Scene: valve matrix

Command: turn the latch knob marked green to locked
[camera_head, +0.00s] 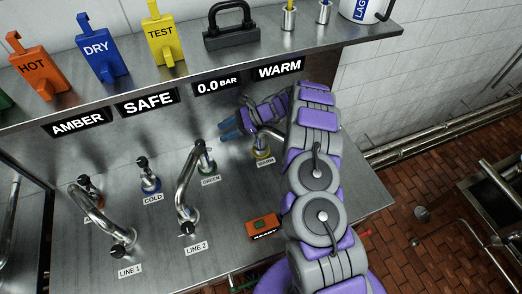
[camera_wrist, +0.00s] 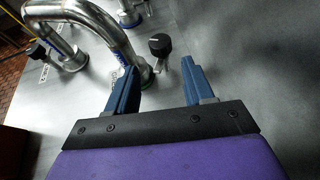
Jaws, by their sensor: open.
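The latch knob marked green (camera_head: 199,144) is a black cap on a metal fitting, with a "GREEN" label (camera_head: 210,181) in front. In the wrist view, a black knob (camera_wrist: 160,44) stands just beyond the fingertips, between their lines, near a green ring (camera_wrist: 147,76); it appears to be the same knob. My gripper (camera_head: 229,129) is open and empty, to the right of the knob in the head view. Its blue fingers also show in the wrist view (camera_wrist: 160,75), apart from the knob. The left finger hides part of the fitting's base.
A bent metal pipe (camera_head: 187,187) runs from the green fitting towards LINE 2 and lies close to the left finger. The warm fitting (camera_head: 262,150) sits beneath my arm. The cold fitting (camera_head: 149,182) is left. An orange block (camera_head: 263,227) lies in front. A shelf (camera_head: 205,72) overhangs behind.

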